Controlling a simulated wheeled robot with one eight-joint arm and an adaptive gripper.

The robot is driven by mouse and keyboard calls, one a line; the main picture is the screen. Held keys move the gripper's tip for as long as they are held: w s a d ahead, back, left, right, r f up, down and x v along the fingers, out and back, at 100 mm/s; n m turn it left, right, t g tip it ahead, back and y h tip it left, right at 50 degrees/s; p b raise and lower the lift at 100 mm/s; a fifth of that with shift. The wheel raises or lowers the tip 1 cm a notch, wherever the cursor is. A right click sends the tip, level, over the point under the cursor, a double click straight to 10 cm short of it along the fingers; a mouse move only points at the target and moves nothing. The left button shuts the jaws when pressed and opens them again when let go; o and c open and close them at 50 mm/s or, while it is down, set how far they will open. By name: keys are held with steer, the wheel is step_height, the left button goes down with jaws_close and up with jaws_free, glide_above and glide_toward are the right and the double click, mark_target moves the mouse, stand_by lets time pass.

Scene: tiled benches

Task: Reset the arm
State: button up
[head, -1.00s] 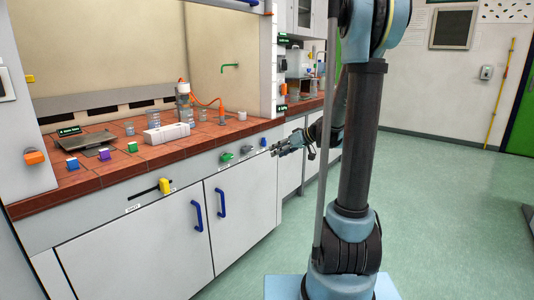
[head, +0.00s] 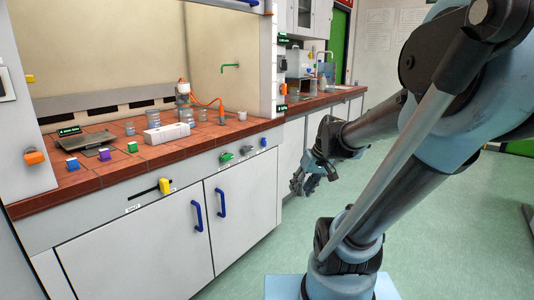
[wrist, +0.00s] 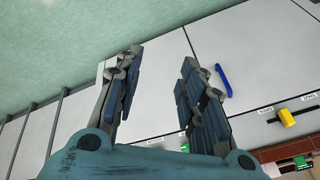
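My gripper (head: 306,186) hangs in front of the white cupboards, to the right of the blue-handled doors and below the bench top in the head view. In the wrist view my gripper (wrist: 158,85) has its two fingers well apart, with nothing between them. Behind the fingers are white cupboard fronts and green floor. My arm bends across the right side of the head view.
A red-tiled bench (head: 110,170) holds a grey plate device (head: 85,140), small coloured cubes, a white box (head: 167,132) and glass beakers. A blue door handle (head: 221,202) and a yellow knob (head: 165,186) stick out in front. Green floor lies open at right.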

steer(key=s+d+f+m+h, duration=0.1)
steer(key=s+d+f, duration=0.1)
steer(key=s, duration=0.3)
steer(key=s+d+f+m+g+h, duration=0.1)
steer(key=s+d+f+h, duration=0.1)
steer(key=s+d, duration=0.3)
steer(key=shift+s+f+m+h, duration=0.3)
steer(key=shift+s+f+m, duration=0.1)
steer(key=shift+s+f, duration=0.3)
steer(key=shift+a, duration=0.1)
steer(key=shift+w+f, duration=0.15)
steer(key=shift+w, duration=0.3)
stand_by(2.0)
